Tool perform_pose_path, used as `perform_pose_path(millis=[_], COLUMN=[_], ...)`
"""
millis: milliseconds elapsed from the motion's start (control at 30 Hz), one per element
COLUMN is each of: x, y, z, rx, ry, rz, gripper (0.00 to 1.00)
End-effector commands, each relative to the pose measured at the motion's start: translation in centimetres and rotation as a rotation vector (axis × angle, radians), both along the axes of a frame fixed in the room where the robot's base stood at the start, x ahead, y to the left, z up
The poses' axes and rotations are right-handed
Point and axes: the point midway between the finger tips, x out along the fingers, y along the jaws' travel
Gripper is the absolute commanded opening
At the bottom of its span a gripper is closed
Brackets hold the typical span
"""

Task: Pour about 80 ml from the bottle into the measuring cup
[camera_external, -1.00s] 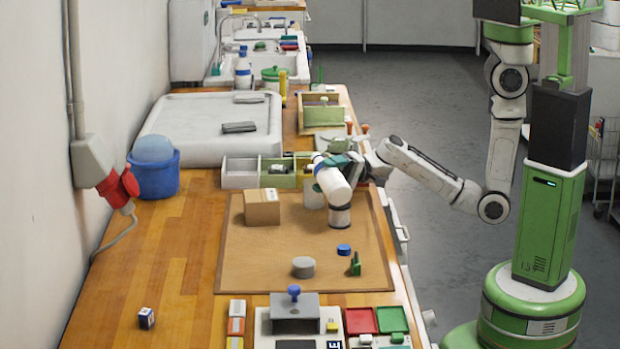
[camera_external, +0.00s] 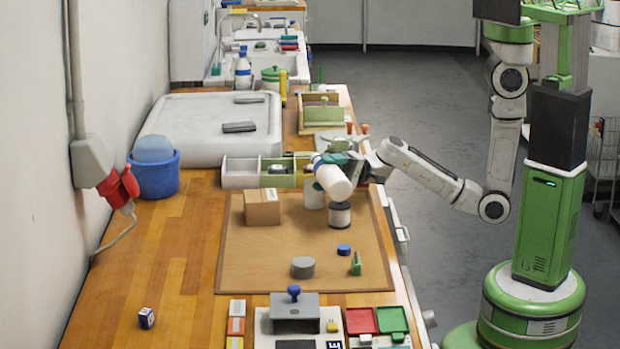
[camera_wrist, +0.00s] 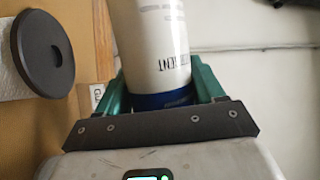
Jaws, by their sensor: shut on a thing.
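My gripper (camera_wrist: 163,98) is shut on the white bottle (camera_external: 334,182), around its blue band. The bottle is tilted, its free end toward the lower right in the external view; it also shows in the wrist view (camera_wrist: 150,45), where its far end is cut off. Just below that end a small white cylinder with dark top and bottom (camera_external: 340,217) stands on the board. Its dark round top with a hole shows in the wrist view (camera_wrist: 38,60). A pale cup (camera_external: 313,196) stands behind the bottle, partly hidden. I cannot tell which is the measuring cup. No stream is visible.
A cardboard box (camera_external: 262,208) stands left on the brown board (camera_external: 250,268). A grey cylinder (camera_external: 303,267), a blue cap (camera_external: 344,250) and a green piece (camera_external: 356,264) lie nearer. Divided bins (camera_external: 240,176) stand behind. The board's front left is clear.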

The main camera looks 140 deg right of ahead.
Motion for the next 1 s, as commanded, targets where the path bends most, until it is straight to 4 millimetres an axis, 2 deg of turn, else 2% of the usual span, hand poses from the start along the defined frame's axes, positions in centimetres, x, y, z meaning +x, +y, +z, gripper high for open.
perform_pose_path(millis=[1000], x=[0.05], y=[0.42], z=[0.71], rx=[0.059], ry=[-0.033], rz=[0.001], gripper=[0.27])
